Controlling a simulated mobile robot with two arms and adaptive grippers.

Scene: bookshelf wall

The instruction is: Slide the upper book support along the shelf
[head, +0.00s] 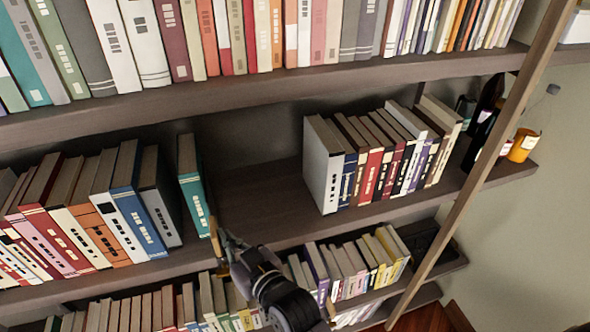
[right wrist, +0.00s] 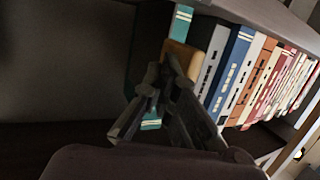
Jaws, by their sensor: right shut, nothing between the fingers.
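A tan, wood-coloured piece (head: 213,226), which looks like the upper book support, stands at the front of the middle shelf beside a teal book (head: 193,192). It also shows in the right wrist view as a tan block (right wrist: 182,58) just beyond the fingers, with the teal book (right wrist: 180,24) behind it. My right gripper (head: 222,240) is shut and empty at the shelf's front edge, close to the tan piece. I cannot tell whether they touch. The gripper's fingers (right wrist: 165,82) partly cover the piece in the wrist view. My left gripper is not in view.
A row of books (head: 125,215) stands left of the teal book, leaning. Right of a bare stretch of shelf (head: 255,190) stands another row starting with a white book (head: 322,175). A slanted wooden post (head: 480,165) crosses at right. More books fill the shelves above and below.

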